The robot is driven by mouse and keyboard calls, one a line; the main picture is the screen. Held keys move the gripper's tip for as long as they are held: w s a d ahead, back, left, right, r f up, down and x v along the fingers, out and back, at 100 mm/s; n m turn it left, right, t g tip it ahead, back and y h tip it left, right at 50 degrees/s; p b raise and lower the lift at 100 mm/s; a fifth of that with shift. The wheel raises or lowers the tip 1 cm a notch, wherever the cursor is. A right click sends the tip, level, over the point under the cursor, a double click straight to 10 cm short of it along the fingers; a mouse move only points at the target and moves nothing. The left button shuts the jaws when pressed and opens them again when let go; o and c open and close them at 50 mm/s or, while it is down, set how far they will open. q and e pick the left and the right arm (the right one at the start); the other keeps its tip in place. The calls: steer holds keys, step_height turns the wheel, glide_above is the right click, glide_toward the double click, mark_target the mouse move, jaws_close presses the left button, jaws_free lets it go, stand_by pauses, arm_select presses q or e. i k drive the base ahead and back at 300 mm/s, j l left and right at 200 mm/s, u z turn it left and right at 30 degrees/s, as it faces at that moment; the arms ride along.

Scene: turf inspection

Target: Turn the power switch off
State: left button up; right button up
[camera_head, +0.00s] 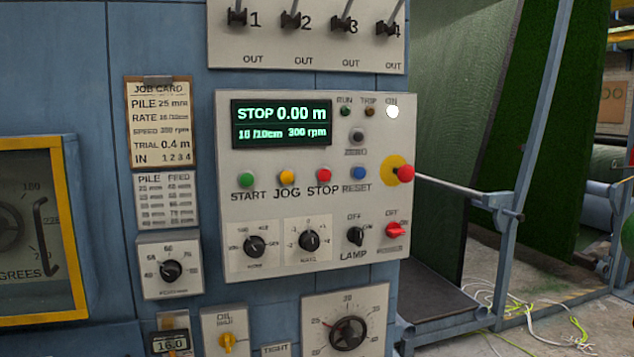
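The red power switch (395,230) is a small rotary knob at the lower right of the grey control panel (300,260). "OFF" is printed above it, "ON" to its right and "POWER" below. Its handle looks tilted sideways, toward the right; its exact setting is hard to read. The white lamp (392,112) marked ON is lit at the panel's top right. The display (282,124) is lit and reads STOP 0.00 m, 300 rpm. Neither of my grippers shows in the head view.
The black lamp switch (355,236) sits close left of the power switch. The red emergency button (405,173) on its yellow disc sticks out above. A metal rod (450,186) and blue frame (497,205) stand to the right. Loose wires (540,310) lie on the floor.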

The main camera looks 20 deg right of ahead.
mark_target(394, 230)
steer(key=i+l, duration=0.1)
steer(key=l, duration=1.6)
steer(key=l+u, duration=0.1)
steer(key=l, duration=1.65)
steer(key=i, duration=0.1)
